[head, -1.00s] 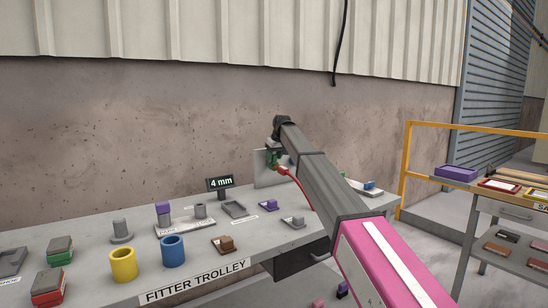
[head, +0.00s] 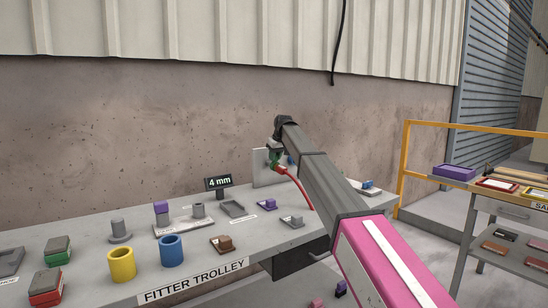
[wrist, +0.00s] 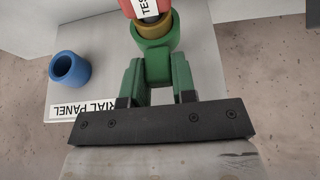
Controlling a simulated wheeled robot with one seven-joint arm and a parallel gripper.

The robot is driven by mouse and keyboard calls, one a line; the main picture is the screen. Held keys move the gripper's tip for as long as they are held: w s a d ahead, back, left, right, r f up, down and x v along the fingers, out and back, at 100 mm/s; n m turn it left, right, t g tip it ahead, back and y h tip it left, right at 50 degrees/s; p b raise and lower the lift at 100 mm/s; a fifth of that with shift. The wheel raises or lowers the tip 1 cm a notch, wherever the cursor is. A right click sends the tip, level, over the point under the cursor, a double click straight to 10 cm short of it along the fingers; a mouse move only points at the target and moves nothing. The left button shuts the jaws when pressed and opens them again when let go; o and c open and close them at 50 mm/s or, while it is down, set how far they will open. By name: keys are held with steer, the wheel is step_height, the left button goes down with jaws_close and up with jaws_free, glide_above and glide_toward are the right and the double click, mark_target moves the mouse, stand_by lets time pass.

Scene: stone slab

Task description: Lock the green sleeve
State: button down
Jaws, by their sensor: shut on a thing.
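The green sleeve (wrist: 156,62) sits around a brass-coloured ring (wrist: 155,27) at the end of a red plug (wrist: 142,8) with a white label. My gripper (wrist: 158,78) has its two green fingers on either side of a narrower part of the sleeve and is shut on it. In the head view the sleeve (head: 275,168) shows small and partly hidden at the upright grey panel (head: 260,172), with a red hose (head: 298,188) running down from it. How the sleeve is seated is hidden.
A blue ring (wrist: 70,68) is on the panel beside the sleeve, above a label ending in "PANEL". The trolley top (head: 205,259) holds yellow (head: 122,264) and blue (head: 172,250) cups, several small blocks and a "4 mm" sign (head: 218,183).

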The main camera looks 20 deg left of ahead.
steer(key=c, duration=0.9)
jaws_free()
steer(key=shift+s+d, duration=0.15)
steer(key=v, duration=1)
steer(key=shift+s+r, duration=0.1)
steer(key=shift+r, duration=0.25)
